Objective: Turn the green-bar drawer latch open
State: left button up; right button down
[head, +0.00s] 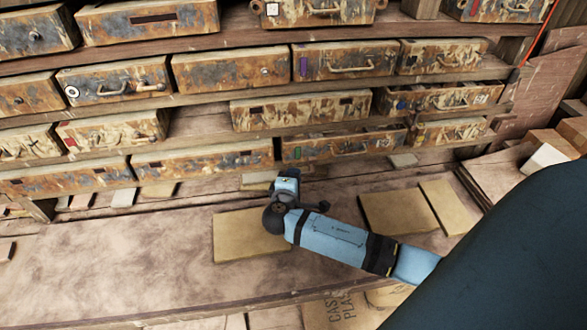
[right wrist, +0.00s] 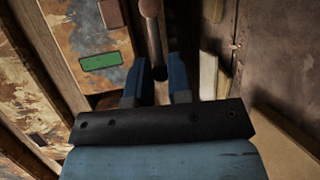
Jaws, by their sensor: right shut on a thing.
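The green-bar drawer (head: 307,153) is in the lower row of the rack in the head view. Its green bar (right wrist: 100,62) shows clearly in the right wrist view, on a rusty face beside a small brown tab (right wrist: 110,14). A slim metal rod with a rounded end, seemingly the latch handle (right wrist: 153,35), runs down between my right fingers. My right gripper (right wrist: 158,88) is shut on it; the exact contact is partly hidden. In the head view my right gripper (head: 287,178) is just below the drawer's left end. My left gripper is not in view.
Rusty drawers fill the shelves above and to the left. An open drawer (head: 440,98) sticks out at the upper right. Flat tan boards (head: 235,235) lie on the worn bench (head: 110,260). The bench's left part is mostly clear.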

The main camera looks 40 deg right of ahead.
jog(key=c, duration=1.2)
grip_release()
jog(key=b+v, duration=0.2)
jog(key=v, duration=1.1)
jog(key=shift+s+a, duration=0.25)
jog(key=shift+a, duration=0.1)
